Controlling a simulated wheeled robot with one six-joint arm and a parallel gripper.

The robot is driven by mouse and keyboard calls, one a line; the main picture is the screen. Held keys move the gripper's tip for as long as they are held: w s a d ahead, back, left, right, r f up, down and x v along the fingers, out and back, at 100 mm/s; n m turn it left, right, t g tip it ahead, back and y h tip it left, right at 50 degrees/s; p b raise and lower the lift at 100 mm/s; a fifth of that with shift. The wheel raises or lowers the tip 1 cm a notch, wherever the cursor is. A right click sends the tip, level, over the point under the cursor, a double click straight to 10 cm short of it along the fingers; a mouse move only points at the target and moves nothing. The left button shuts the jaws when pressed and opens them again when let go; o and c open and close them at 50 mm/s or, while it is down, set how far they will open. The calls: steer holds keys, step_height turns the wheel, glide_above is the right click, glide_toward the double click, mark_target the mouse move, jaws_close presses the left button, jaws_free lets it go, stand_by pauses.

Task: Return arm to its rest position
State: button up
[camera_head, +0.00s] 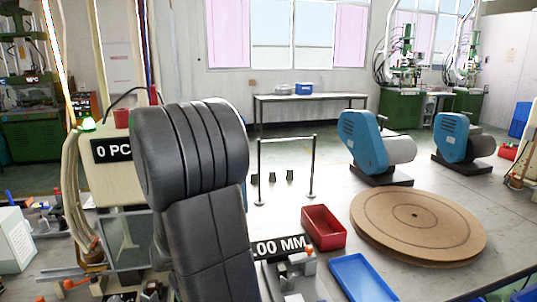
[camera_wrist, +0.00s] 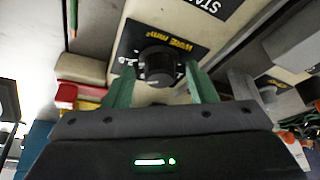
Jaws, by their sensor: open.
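My gripper (camera_wrist: 160,80) shows in the wrist view with its two green fingers spread apart. Nothing is held between them. A round black knob (camera_wrist: 158,64) on a pale machine panel (camera_wrist: 142,18) lies in line with the gap between the fingers. I cannot tell how far the fingertips are from it. In the head view my black arm rises in the left foreground, in front of the machine with the "0 PC" sign (camera_head: 112,150). My gripper is hidden in that view.
A red bin (camera_head: 323,228) and a blue tray (camera_head: 364,278) sit right of my arm. A round wooden disc (camera_head: 417,226) and blue-and-grey machines (camera_head: 362,140) stand further right. A long table (camera_head: 310,97) is at the back. Open floor lies between.

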steer(key=p+v, duration=0.1)
steer(key=v, duration=1.3)
steer(key=b+x, duration=0.1)
steer(key=x, duration=1.3)
steer(key=shift+f, duration=0.2)
steer(key=shift+r+n+b, duration=0.15)
steer(key=shift+n+b, duration=0.35)
steer(key=shift+b, duration=0.05)
steer(key=shift+w+d+n+g+y+b, duration=0.1)
steer(key=shift+n+g+y+b, duration=0.3)
steer(key=shift+n, duration=0.65)
steer(key=shift+w+n+g+y+b, duration=0.15)
steer(key=shift+n+g, duration=0.35)
steer(key=shift+n, duration=0.55)
steer(key=n+g+p, duration=0.1)
steer(key=n, duration=0.1)
steer(key=n+g+p, duration=0.1)
steer(key=n, duration=0.2)
steer(key=shift+r+p, duration=0.2)
steer(key=shift+p, duration=0.1)
steer(key=shift+f+n+p, duration=0.1)
steer(key=shift+n+p, duration=0.35)
steer(key=shift+n, duration=0.35)
steer(key=shift+g, duration=0.3)
steer(key=shift+d, duration=0.1)
